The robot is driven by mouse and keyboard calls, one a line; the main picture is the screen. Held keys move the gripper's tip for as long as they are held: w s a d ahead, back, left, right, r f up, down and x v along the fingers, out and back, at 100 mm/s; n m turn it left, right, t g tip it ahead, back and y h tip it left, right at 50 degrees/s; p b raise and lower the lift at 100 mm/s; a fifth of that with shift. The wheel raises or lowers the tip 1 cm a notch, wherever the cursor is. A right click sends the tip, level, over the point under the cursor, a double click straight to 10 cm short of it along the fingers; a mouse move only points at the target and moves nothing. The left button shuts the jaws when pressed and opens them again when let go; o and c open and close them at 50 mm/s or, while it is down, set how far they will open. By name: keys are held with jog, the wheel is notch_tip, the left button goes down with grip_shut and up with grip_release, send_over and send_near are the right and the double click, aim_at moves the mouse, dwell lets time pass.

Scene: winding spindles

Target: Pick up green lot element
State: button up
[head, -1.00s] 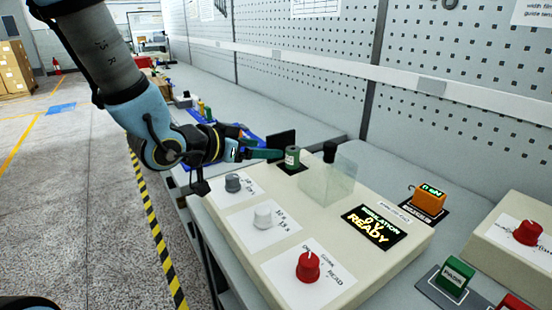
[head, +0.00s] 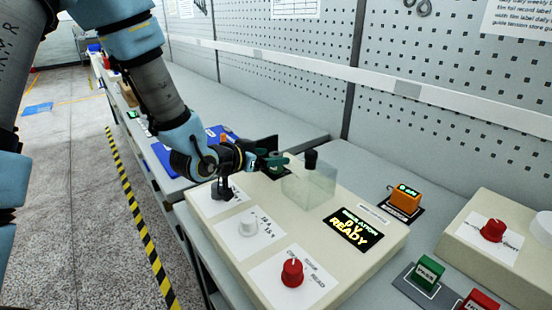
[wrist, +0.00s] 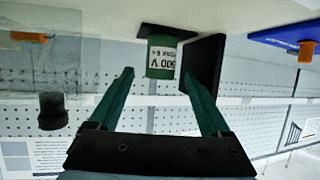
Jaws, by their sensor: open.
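The green lot element (wrist: 161,60) is a small cylinder with a white label reading "500 V". It stands on a dark base on the cream test device. In the wrist view it shows upside down, between and just beyond the two open fingers of my gripper (wrist: 160,88), with gaps on both sides. In the head view my gripper (head: 277,158) is at the element (head: 275,173), which the fingers largely hide. Contact cannot be told there.
A dark upright plate (wrist: 204,62) stands close beside the element. A clear box (head: 309,187) with a black knob (head: 310,159) stands on its other side. The device (head: 345,283) also carries a READY display (head: 353,229) and red knob (head: 292,271). A blue tray (head: 165,160) lies behind.

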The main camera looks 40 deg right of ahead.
jog(key=shift+w+d+f, duration=0.1)
jog(key=shift+d+f, duration=0.1)
jog(key=shift+d, duration=0.3)
grip_shut()
dwell(0.3)
